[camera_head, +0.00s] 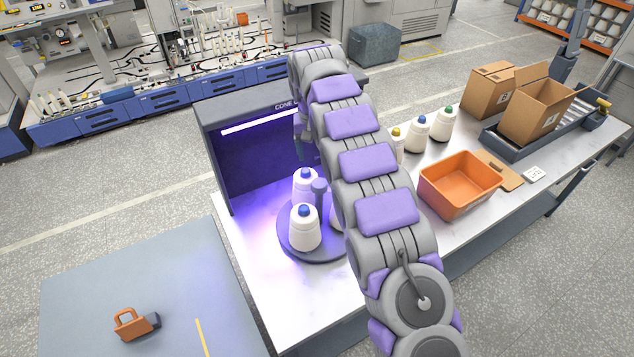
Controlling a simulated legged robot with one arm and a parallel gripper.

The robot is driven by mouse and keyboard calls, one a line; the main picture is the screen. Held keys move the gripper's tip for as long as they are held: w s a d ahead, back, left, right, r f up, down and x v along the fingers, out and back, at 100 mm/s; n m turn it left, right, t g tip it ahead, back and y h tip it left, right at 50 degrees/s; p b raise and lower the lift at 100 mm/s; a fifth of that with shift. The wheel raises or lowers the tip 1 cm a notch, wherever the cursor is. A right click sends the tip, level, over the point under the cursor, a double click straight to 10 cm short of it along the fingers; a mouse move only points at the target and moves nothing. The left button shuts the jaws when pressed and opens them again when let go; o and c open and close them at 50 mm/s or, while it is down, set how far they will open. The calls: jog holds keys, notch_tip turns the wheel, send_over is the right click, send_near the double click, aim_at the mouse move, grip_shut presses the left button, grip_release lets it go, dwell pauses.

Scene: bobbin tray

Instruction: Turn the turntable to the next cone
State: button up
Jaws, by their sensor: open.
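The turntable (318,256) is a dark round disc on the bench, in front of a violet-lit booth. Two white cones with blue tips show on it, one at the front (304,230) and one behind it (304,186). A sliver of another white cone shows at the arm's left edge. A dark post with a round knob (320,188) rises between the cones. My gripper (301,155) hangs down at the booth's opening, above the rear cone, and is open. It appears apart from the cones and knob. My arm hides the turntable's right side.
The booth (222,160) stands behind the turntable. A padlock-like orange object (130,322) lies on a grey surface at lower left.

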aim_at(318, 182)
notch_tip(318, 182, down, 11)
jog(key=shift+a+f+b, duration=0.15)
jog(key=shift+b, duration=0.15)
jog(key=shift+d+f, duration=0.4)
jog(key=shift+d, duration=0.4)
jog(key=shift+a+f, duration=0.1)
jog(key=shift+a, duration=0.55)
jog(key=c, duration=0.5)
jog(key=shift+w+d, duration=0.1)
jog(key=shift+d, duration=0.25)
jog(key=c, duration=0.5)
jog(key=shift+a, duration=0.1)
grip_shut()
